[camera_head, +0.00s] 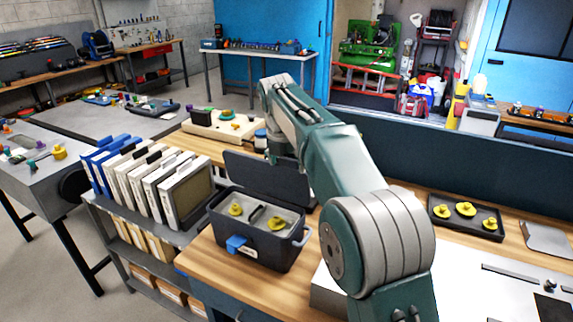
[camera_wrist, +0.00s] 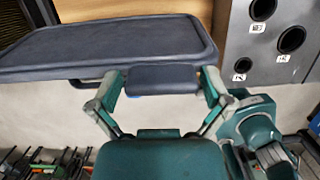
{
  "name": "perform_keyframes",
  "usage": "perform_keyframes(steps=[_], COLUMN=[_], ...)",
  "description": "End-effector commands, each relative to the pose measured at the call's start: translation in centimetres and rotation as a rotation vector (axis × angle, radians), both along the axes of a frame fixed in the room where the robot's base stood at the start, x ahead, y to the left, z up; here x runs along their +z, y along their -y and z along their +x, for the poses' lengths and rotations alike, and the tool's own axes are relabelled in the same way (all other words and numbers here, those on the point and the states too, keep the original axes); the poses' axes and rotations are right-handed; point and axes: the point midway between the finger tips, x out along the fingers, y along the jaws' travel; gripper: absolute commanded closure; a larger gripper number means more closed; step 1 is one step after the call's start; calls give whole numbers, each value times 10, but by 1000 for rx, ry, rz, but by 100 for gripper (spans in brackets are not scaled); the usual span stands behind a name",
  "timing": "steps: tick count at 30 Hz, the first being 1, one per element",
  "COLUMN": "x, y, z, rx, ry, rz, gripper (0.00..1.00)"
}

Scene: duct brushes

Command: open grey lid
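A dark grey box (camera_head: 252,248) stands on the wooden bench with a blue latch (camera_head: 238,243) on its front. Its dark grey lid (camera_head: 240,168) is raised and stands up at the back, so the grey insert and yellow knobs inside show. In the wrist view a flat dark slab, which looks like the lid (camera_wrist: 110,42), fills the upper left. My gripper (camera_wrist: 163,78) has its two fingers well apart, with a dark block between their tips. I cannot tell whether the fingers press on that block. In the head view the fingertips are hidden by the arm and lid.
White binders (camera_head: 150,185) stand on a shelf left of the box. A beige case (camera_head: 222,127) sits behind. A black tray (camera_head: 440,216) with yellow knobs lies to the right. A grey panel with round holes (camera_wrist: 270,45) is at the wrist view's upper right.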

Motion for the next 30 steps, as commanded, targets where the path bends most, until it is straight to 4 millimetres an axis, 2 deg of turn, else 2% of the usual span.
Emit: perform_keyframes(steps=[9, 19, 26, 30], x=[8, 62, 91, 100], y=[0, -6, -10, -11], z=[-1, -11, -17, -16], rx=[0, 1, 2, 0], ry=[5, 5, 5, 4], rz=[2, 2, 1, 0], gripper=[0, 0, 0, 0])
